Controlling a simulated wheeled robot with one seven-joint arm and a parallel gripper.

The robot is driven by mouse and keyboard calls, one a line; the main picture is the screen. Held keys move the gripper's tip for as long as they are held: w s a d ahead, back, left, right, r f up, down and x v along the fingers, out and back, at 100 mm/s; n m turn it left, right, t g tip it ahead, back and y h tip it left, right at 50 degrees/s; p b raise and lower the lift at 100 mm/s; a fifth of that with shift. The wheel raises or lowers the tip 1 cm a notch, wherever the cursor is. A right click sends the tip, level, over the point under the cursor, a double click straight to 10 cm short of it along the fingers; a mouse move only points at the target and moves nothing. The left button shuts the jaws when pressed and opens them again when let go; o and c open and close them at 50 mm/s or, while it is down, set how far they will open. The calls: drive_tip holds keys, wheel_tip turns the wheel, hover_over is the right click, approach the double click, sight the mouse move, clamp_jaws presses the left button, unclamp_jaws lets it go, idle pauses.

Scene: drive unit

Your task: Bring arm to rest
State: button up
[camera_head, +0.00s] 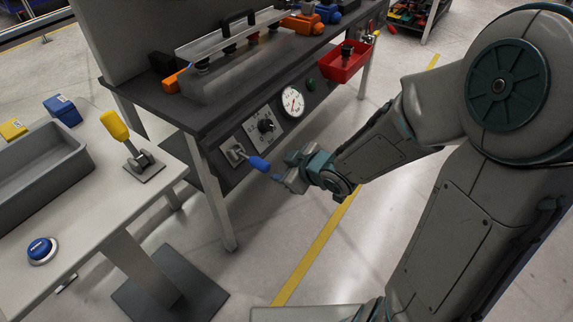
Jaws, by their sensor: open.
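My arm reaches in from the right side of the head view, bent at the elbow. My gripper (284,178) is open and empty, close to the front of the dark workbench (190,122). Its fingertips are near the tip of a blue-handled lever (257,163) on the bench's front panel. I cannot tell whether they touch it. The panel also carries a black knob (266,126), a round white gauge (292,102) and a green button (311,84).
A light table (95,215) at left holds a grey bin (45,170), a yellow-handled lever (116,127) and a blue button (42,250). A red bin (343,64) hangs at the workbench's right end. The floor around the yellow line (318,243) is clear.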

drive_tip(key=shift+s, duration=0.1)
idle(0.5)
drive_tip(key=s+d+r+m+g+h+p, duration=0.1)
drive_tip(key=s+d+r+m+h+p, duration=0.2)
drive_tip(key=d+r+m+h+p, duration=0.6)
drive_tip(key=s+d+r+m+g+y+p, duration=0.1)
drive_tip(key=s+d+r+g+p, duration=0.1)
drive_tip(key=s+r, duration=0.4)
drive_tip(key=s+d+r+m+g+y+p, duration=0.1)
drive_tip(key=s+d+r+m+g+p, duration=0.1)
drive_tip(key=s+r, duration=0.5)
drive_tip(key=shift+d+r+m+p, duration=0.25)
drive_tip(key=shift+d+m+p, duration=0.05)
idle(0.7)
